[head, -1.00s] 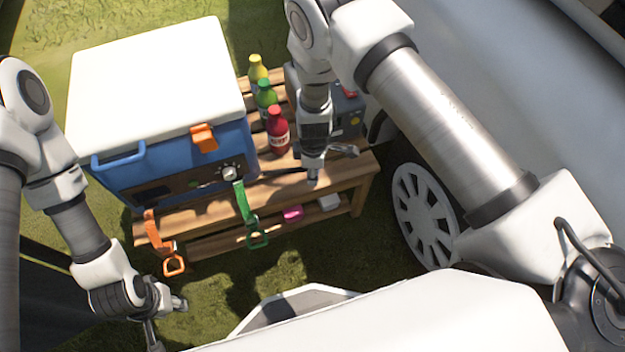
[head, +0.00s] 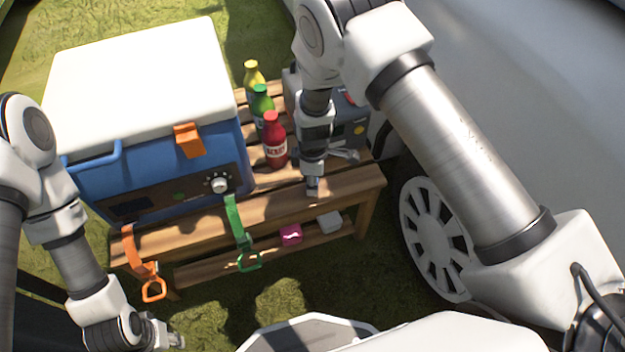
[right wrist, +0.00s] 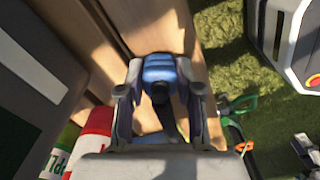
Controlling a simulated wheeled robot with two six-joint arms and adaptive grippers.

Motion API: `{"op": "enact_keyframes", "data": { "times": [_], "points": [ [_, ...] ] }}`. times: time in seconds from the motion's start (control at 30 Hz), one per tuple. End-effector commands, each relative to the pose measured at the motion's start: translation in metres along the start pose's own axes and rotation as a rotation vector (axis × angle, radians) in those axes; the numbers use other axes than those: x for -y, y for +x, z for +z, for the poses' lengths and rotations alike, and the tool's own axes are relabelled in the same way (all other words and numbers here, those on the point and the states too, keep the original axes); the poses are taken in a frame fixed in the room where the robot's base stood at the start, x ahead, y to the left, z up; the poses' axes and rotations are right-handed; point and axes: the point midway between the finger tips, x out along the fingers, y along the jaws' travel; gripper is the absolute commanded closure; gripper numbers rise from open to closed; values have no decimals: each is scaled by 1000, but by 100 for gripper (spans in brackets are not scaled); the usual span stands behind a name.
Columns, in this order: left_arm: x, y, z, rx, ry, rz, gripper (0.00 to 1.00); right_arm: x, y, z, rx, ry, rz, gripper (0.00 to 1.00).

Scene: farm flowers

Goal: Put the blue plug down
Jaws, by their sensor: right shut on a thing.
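The blue plug (right wrist: 160,72) is between the fingers of my right gripper in the right wrist view. A dark cable end shows beneath it. My right gripper (head: 313,188) is shut on the plug and points down over the front plank of the wooden bench (head: 350,184). The plug is mostly hidden in the head view. I cannot tell whether it touches the wood. My left gripper (head: 172,341) is at the bottom edge of the head view, empty, with its fingers apart and partly cut off.
A blue cooler (head: 150,172) with a white lid stands on the bench. Red (head: 275,142), green (head: 262,108) and yellow (head: 253,78) bottles and a grey box (head: 352,112) stand nearby. Orange (head: 140,258) and green (head: 238,225) straps hang in front. The front plank's right end is clear.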

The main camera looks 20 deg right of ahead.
Motion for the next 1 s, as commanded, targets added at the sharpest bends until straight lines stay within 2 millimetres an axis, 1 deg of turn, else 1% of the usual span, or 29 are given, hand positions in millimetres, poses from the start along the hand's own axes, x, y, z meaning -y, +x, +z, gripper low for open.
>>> {"op": "enact_keyframes", "data": {
  "times": [0.23, 0.33, 0.37, 0.4, 0.43, 0.67, 0.77, 0.87, 0.9, 1.0],
  "points": [
    [0, 0, 0, 0, 0, 0, 60, 0, 8, 0, 0, 0, 0, 100],
    [0, 0, 0, 0, 0, 0, 60, 0, 8, 0, 0, 0, 0, 100],
    [0, 0, 0, 0, 0, 0, 60, 0, 8, 0, 0, 0, 0, 58],
    [0, 0, 0, 0, 0, 0, 60, 0, 8, 0, 0, 0, 0, 44],
    [0, 0, 0, 0, 0, 0, 60, 0, 8, 0, 0, 0, 0, 40],
    [0, 0, 0, 0, 0, 0, 60, 0, 8, 0, 0, 0, 0, 40],
    [0, 0, 0, 0, 0, 0, 60, 0, 5, 0, 0, 0, 1, 40],
    [0, 0, 0, 1, 0, 0, 60, -1, -7, 0, 0, 0, 2, 40],
    [0, -7, 0, 1, 0, 0, 60, 0, -18, 0, 0, 0, 1, 40],
    [0, -18, 0, 0, 0, 0, 60, -1, -46, 0, -1, 0, 3, 40]
  ]
}}
